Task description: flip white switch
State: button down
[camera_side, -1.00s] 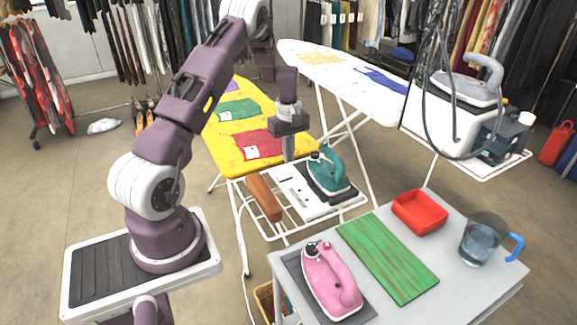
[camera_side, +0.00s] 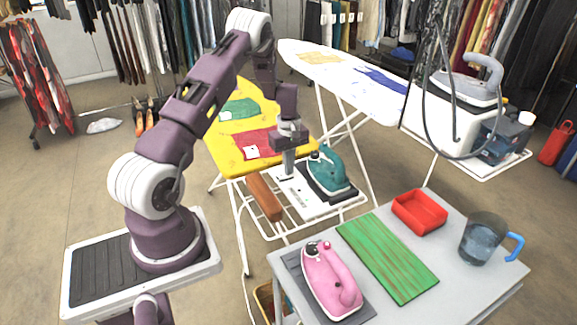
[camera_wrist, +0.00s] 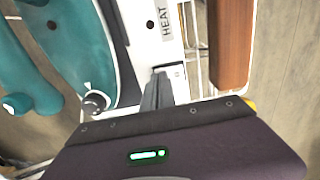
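The white panel (camera_side: 312,205) lies on the wire rack beside the teal iron (camera_side: 328,172). In the wrist view the panel (camera_wrist: 140,30) carries a HEAT label (camera_wrist: 167,20). My gripper (camera_side: 289,173) points down over the panel, left of the teal iron. In the wrist view its fingertips (camera_wrist: 160,77) are together, at the panel just below the label. I cannot make out the white switch; the fingers hide part of the panel. I cannot tell whether the fingertips touch anything. Nothing shows held between them.
A brown wooden block (camera_side: 264,196) lies left of the panel. The yellow ironing board (camera_side: 226,160) with folded clothes is behind. A grey table (camera_side: 455,290) in front holds a pink iron (camera_side: 331,280), green board (camera_side: 388,260), red tray (camera_side: 420,211) and jug (camera_side: 483,240).

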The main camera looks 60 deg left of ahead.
jog(key=shift+s, duration=0.2)
jog(key=shift+s+r, duration=0.2)
jog(key=shift+s, duration=0.45)
notch_tip(320, 180, up, 14)
send_near(284, 175)
jog(key=f, duration=0.2)
jog(key=w+f, duration=0.1)
jog(key=f, duration=0.4)
jog(key=shift+w+a, duration=0.1)
jog(key=shift+w, duration=0.2)
dwell(0.4)
